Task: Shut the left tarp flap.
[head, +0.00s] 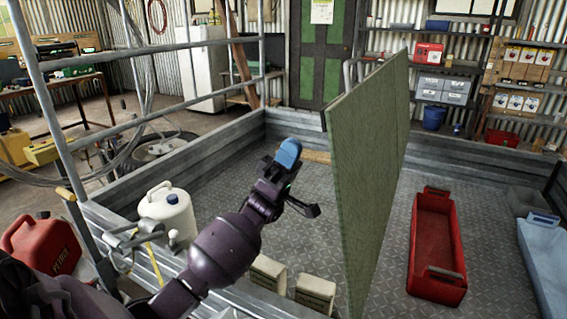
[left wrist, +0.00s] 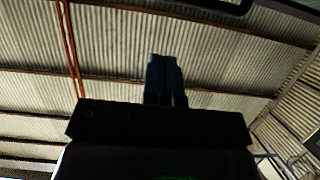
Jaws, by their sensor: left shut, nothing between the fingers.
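The tarp flap (head: 368,165) is a flat green panel in the head view. It stands upright and open above the trailer bed, seen at a steep angle. I cannot tell its hinge line. My left gripper (head: 288,153) reaches in over the bed, left of the flap, with a visible gap between them in the picture. Its blue fingertips are together and empty. In the left wrist view the closed fingers (left wrist: 165,80) point up against the corrugated roof, and the flap does not show there. My right gripper is in neither view.
The trailer bed (head: 225,200) has low grey side walls and a metal rail frame (head: 150,118) at left. On it are a white jug (head: 170,215), beige blocks (head: 315,290), a red tray (head: 437,245) and a blue bin (head: 545,262). A red petrol can (head: 45,250) stands at left.

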